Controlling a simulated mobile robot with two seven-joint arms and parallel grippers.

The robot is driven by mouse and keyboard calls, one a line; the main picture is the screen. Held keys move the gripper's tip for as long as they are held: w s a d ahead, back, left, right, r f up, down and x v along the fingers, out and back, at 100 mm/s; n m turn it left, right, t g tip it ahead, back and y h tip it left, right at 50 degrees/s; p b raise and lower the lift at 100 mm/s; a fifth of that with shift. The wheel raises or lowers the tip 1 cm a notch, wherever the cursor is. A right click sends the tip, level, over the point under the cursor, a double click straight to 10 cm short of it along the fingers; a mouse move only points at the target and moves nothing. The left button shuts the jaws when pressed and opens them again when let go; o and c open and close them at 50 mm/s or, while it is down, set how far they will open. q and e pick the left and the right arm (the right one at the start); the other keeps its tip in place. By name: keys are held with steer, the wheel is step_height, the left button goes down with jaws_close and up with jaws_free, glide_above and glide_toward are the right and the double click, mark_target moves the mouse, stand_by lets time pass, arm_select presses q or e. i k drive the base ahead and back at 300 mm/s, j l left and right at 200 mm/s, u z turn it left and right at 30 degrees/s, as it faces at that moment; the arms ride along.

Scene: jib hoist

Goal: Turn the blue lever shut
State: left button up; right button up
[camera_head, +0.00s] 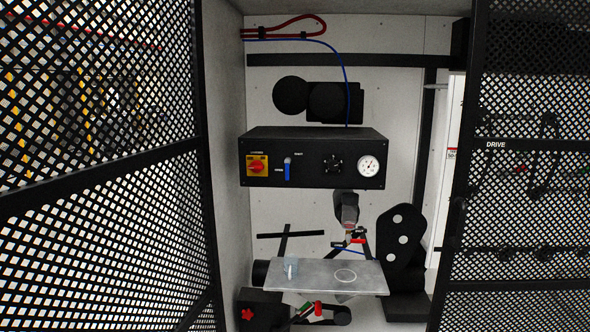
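The blue lever (287,172) is on the front of a black control box (312,141) fixed to the back wall. Its handle points straight down from a pale pivot. Small white labels sit to its left and upper right, too small to read surely. Neither of my grippers can be made out in this view, and nothing is seen touching the lever.
On the box, a red rotary switch on a yellow plate (257,165) is left of the lever; a black knob (333,164) and white gauge (369,166) are right. Mesh panels stand left (100,180) and right (520,200). A grey plate (325,275) lies below.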

mark_target(286, 161)
steer(key=i+l+u, duration=0.1)
steer(key=i+l, duration=1.25)
